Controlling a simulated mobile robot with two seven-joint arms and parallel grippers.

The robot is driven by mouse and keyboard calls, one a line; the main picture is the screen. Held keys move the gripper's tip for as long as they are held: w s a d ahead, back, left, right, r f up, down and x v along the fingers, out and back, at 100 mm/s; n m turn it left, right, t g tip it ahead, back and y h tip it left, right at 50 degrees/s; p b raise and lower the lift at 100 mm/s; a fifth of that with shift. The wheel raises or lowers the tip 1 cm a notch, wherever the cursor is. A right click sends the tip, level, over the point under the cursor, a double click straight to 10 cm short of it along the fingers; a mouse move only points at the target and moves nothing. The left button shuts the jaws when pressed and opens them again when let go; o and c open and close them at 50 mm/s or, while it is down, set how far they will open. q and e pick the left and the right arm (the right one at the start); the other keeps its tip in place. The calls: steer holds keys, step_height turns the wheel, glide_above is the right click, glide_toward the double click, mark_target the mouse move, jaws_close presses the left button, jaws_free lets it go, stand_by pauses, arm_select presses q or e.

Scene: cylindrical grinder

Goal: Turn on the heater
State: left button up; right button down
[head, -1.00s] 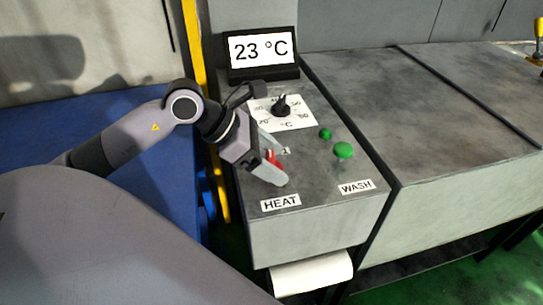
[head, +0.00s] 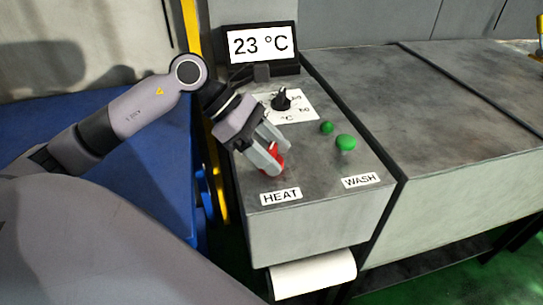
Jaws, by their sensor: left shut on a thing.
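The control box (head: 318,230) stands in the middle of the head view. A red switch (head: 272,160) sits on its top behind the HEAT label (head: 281,196). My left gripper (head: 270,160) is at the red switch, with its fingers shut around it; the fingers hide part of the switch. The display (head: 262,45) at the back reads 23 °C. My right gripper is not in view.
A green knob (head: 345,142) stands behind the WASH label (head: 361,180), with a smaller green button (head: 327,127) behind it. A grey bench top (head: 440,110) extends right. A yellow post (head: 190,30) rises behind my left arm. A white roll (head: 313,275) hangs below the box.

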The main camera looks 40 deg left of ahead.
mark_target(269, 149)
arm_select(q)
steer(key=shift+m+g, duration=0.5)
steer(key=shift+m, duration=0.2)
steer(key=o, duration=1)
steer(key=shift+c, duration=0.2)
steer(key=shift+a+r, duration=0.15)
steer(key=shift+a, duration=0.05)
steer(key=b+v, duration=0.1)
steer(key=v, duration=0.5)
steer(key=shift+s+a+r, duration=0.15)
steer(key=shift+a+r, duration=0.05)
steer(key=shift+a, duration=0.05)
